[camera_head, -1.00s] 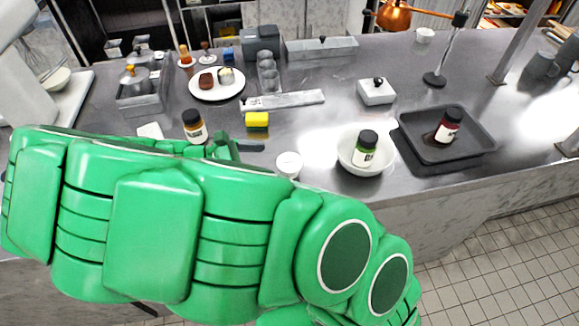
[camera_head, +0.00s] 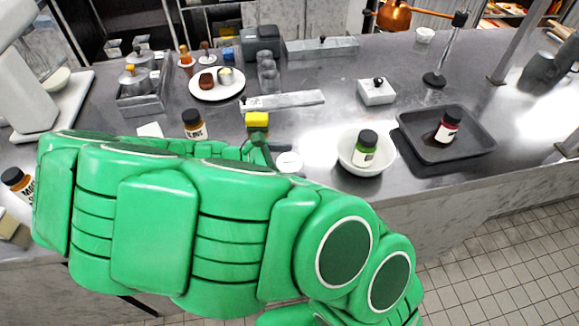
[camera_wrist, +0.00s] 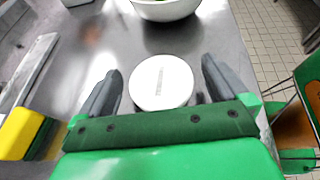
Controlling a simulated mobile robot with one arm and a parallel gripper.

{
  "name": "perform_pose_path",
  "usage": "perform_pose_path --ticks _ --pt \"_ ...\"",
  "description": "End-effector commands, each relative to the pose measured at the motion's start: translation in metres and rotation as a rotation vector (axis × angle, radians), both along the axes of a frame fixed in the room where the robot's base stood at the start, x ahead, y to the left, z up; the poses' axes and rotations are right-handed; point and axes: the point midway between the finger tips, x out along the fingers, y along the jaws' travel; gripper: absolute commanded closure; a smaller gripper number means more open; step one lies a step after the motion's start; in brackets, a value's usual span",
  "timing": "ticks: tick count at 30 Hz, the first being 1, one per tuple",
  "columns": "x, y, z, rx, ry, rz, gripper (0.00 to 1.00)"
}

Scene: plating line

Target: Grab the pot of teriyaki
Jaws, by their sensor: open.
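A small round white pot (camera_head: 289,162) stands on the steel counter near its front edge. In the wrist view its flat white top (camera_wrist: 162,84) carries small print that I cannot read for certain, so I cannot confirm that it is the teriyaki. My gripper (camera_wrist: 160,70) is open, with one grey finger on each side of the pot's top in that view. No contact shows. In the head view my gripper (camera_head: 262,150) is just left of the pot, partly hidden by my green arm.
A yellow sponge (camera_head: 257,121) lies behind my gripper.

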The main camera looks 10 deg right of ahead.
Motion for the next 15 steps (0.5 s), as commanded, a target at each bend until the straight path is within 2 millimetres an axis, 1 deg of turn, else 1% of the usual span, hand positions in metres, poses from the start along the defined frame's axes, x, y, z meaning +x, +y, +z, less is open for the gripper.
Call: perform_pose_path --ticks 2,5,12,14,15 --pt "0.0 0.0002 0.0 0.0 0.0 0.0 0.0" --pt "-0.0001 0.0004 0.0001 0.0 0.0 0.0 0.14" --pt "-0.0002 0.0005 0.0001 0.0 0.0 0.0 0.51" --pt "-0.0002 0.0005 0.0001 0.0 0.0 0.0 0.6" --pt "-0.0001 0.0005 0.0002 0.0 0.0 0.0 0.62"
